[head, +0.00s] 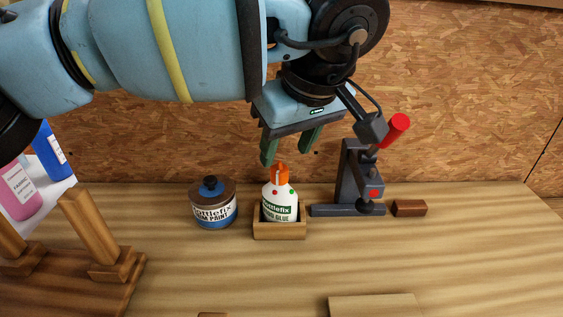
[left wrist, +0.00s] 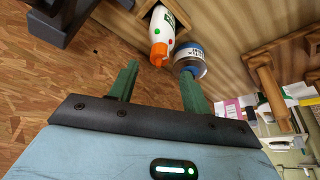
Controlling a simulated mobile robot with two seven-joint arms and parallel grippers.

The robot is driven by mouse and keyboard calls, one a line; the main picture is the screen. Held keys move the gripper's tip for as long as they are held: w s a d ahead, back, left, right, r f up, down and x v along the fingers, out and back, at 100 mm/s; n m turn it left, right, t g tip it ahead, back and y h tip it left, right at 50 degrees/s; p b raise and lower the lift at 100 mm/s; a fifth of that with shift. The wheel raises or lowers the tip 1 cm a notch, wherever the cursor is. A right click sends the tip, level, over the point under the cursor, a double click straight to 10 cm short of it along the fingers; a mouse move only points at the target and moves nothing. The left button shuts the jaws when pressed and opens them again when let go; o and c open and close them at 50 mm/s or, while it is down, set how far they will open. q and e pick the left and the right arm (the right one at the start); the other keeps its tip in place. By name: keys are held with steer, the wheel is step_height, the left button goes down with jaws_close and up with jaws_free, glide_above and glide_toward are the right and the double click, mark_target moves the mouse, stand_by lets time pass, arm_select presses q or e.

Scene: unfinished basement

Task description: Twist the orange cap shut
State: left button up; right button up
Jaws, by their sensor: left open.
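A white glue bottle (head: 279,205) with an orange cap (head: 278,173) stands upright in a small wooden holder (head: 280,232) on the workbench. In the left wrist view the bottle (left wrist: 161,27) and its orange cap (left wrist: 159,54) lie beyond the fingertips. My left gripper (head: 287,152) is open above the cap, its green fingers pointing down; the left finger is close to the cap and the right one is off to its right. The gap between the fingers (left wrist: 160,80) is empty in the left wrist view. My right gripper is not in view.
A paint tin (head: 212,210) stands left of the holder and a dark clamp stand with a red handle (head: 360,185) stands right of it. A wooden block (head: 409,208) lies farther right. A wooden rack (head: 100,240) is at left. The bench front is mostly clear.

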mark_target(280, 166)
arm_select(q)
steer(key=x, duration=0.4)
steer(key=shift+w+a+f, duration=0.15)
steer(key=shift+w+f, duration=0.1)
steer(key=shift+f, duration=0.25)
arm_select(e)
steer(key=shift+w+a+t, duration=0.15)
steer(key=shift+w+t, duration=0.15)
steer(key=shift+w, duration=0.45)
arm_select(q)
steer(key=c, duration=1)
steer(key=shift+s+r+m+h+p, duration=0.1)
steer(key=shift+r+m+h+p, duration=0.15)
steer(key=shift+m+p, duration=0.85)
steer(key=shift+f+m+h, duration=0.1)
steer(key=shift+m+h, duration=0.25)
steer(key=shift+m, duration=0.05)
steer(key=shift+f+p, duration=0.15)
steer(key=shift+p, duration=0.15)
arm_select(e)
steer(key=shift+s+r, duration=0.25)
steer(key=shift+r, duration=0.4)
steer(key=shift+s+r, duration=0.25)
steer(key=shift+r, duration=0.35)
